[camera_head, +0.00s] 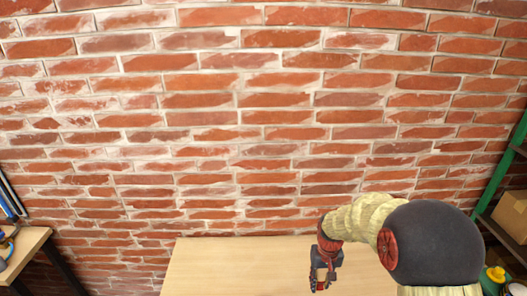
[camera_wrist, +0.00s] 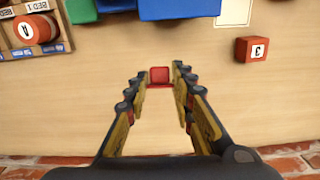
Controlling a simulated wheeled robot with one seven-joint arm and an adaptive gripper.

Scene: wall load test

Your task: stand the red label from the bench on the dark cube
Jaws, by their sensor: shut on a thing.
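My gripper (camera_wrist: 160,78) points down over the wooden bench (camera_wrist: 70,100) in the wrist view, with a finger on each side of a small red piece. This red label (camera_wrist: 160,75) is held between the fingertips; it has a squarish face and a thin strip along its lower edge. In the head view my gripper (camera_head: 323,279) is over the bench (camera_head: 215,265) near the bottom edge, and the label is hard to make out there. I cannot pick out the dark cube for certain; a dark blue piece (camera_wrist: 117,5) is cut off at the top of the wrist view.
A red cube marked 3 (camera_wrist: 256,49) lies to the right on the bench. A wooden tray (camera_wrist: 12,47) with a round red piece marked A (camera_wrist: 35,29) is at upper left. Blue blocks (camera_wrist: 178,9) and a white sheet (camera_wrist: 234,12) lie along the top. A brick wall (camera_head: 200,120) stands behind.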

